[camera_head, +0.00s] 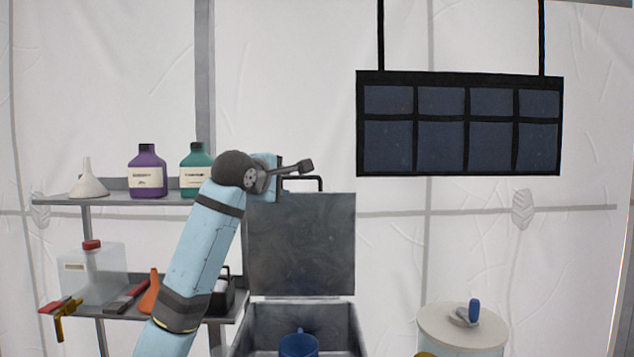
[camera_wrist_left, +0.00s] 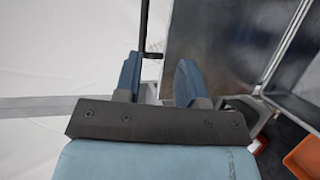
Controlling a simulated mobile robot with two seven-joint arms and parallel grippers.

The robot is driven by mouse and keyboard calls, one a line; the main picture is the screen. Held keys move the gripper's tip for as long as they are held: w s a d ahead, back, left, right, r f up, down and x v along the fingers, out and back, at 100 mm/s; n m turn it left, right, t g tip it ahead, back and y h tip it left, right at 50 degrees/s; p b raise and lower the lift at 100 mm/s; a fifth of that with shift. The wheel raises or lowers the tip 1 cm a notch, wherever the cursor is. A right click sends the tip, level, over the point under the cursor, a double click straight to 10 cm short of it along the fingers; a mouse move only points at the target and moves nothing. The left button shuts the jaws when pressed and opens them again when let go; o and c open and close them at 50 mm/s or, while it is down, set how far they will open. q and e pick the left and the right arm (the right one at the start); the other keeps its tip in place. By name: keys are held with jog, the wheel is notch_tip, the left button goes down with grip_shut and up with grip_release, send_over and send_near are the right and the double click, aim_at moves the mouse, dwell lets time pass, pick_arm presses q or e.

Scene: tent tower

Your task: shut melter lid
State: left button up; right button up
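The melter (camera_head: 350,325) is an open grey metal box at the bottom middle of the head view. Its dark lid (camera_head: 300,245) stands upright behind the opening, with a black bar handle (camera_head: 318,180) at its top edge. My left gripper (camera_head: 284,183) is at the left end of this handle. In the left wrist view its two blue fingers (camera_wrist_left: 159,80) are apart, and the black handle (camera_wrist_left: 148,50) shows just beyond and between them. I cannot tell whether they touch it. The lid (camera_wrist_left: 205,45) fills the upper right there. My right gripper is not in view.
A blue mug-like vessel (camera_head: 298,345) stands inside the melter. A shelf (camera_head: 120,198) with bottles and a funnel is at left, tools on its lower level. A lidded white drum (camera_head: 462,325) stands right of the melter. A dark pocket panel (camera_head: 460,125) hangs upper right.

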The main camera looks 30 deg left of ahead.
aim_at(301, 177)
pick_arm(q)
jog(key=w+p, duration=0.1)
jog(key=w, duration=0.2)
jog(key=w+a+p, duration=0.1)
jog(key=w, duration=0.2)
jog(key=w+a+p, duration=0.1)
jog(key=w+p, duration=0.1)
jog(key=w, duration=0.1)
jog(key=shift+w+r, duration=0.2)
jog(key=shift+w, duration=0.4)
jog(key=shift+w+f+p, duration=0.2)
jog(key=shift+w+p, duration=0.2)
jog(key=shift+w, duration=0.2)
jog(key=shift+w+a+f, duration=0.1)
jog(key=shift+w+f, duration=0.05)
jog(key=shift+w, duration=0.1)
jog(key=shift+s, duration=0.15)
jog(key=c, duration=0.5)
grip_shut()
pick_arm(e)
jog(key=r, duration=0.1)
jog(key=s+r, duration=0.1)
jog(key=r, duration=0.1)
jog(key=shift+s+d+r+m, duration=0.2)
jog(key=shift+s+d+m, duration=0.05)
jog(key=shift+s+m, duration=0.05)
